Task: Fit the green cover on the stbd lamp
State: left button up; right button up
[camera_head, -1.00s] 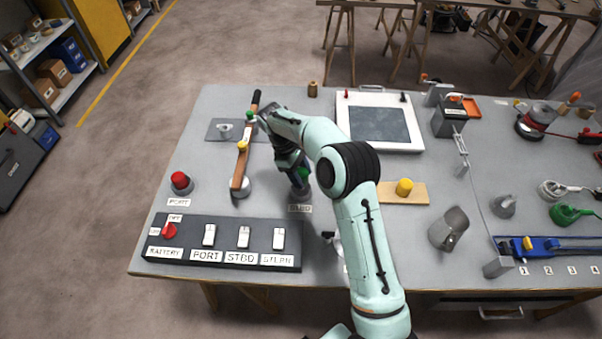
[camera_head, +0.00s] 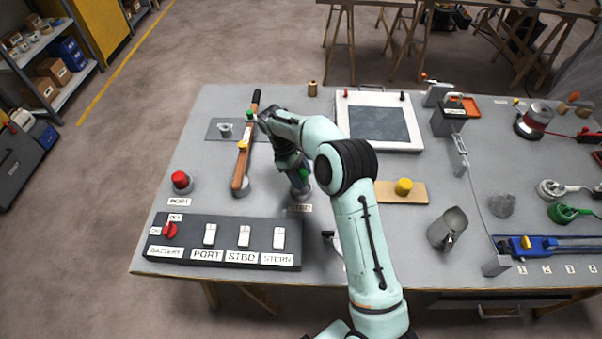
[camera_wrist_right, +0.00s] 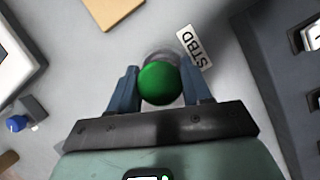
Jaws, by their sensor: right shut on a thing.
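My right gripper (camera_wrist_right: 168,90) is shut on the green cover (camera_wrist_right: 160,84), a rounded green cap that sits between its fingers in the right wrist view. In the head view the green cover (camera_head: 305,174) shows only in part beside my gripper. The stbd lamp (camera_wrist_right: 158,53) is a grey base just behind the cover, next to the STBD label (camera_wrist_right: 194,47); the cover hides most of it. The cover is over or at the lamp; I cannot tell whether it is seated. My left gripper is not in view.
The port lamp with a red cover (camera_head: 181,180) stands at the left. A switch panel (camera_head: 222,243) lies along the front edge. A wooden bar (camera_head: 241,165) lies left of my gripper. A board with a yellow knob (camera_head: 418,196) lies to the right.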

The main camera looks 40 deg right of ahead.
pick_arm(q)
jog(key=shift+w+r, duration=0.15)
pick_arm(e)
jog(key=shift+f, duration=1.65)
dwell(1.5)
jog(key=o, duration=1.4)
jog(key=shift+s+f, duration=0.1)
jog(key=shift+r+p, duration=0.7)
jog(key=shift+r, duration=0.85)
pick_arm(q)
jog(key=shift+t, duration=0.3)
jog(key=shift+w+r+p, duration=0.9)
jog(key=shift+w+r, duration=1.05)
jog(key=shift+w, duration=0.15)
pick_arm(e)
jog(key=shift+r, duration=2.55)
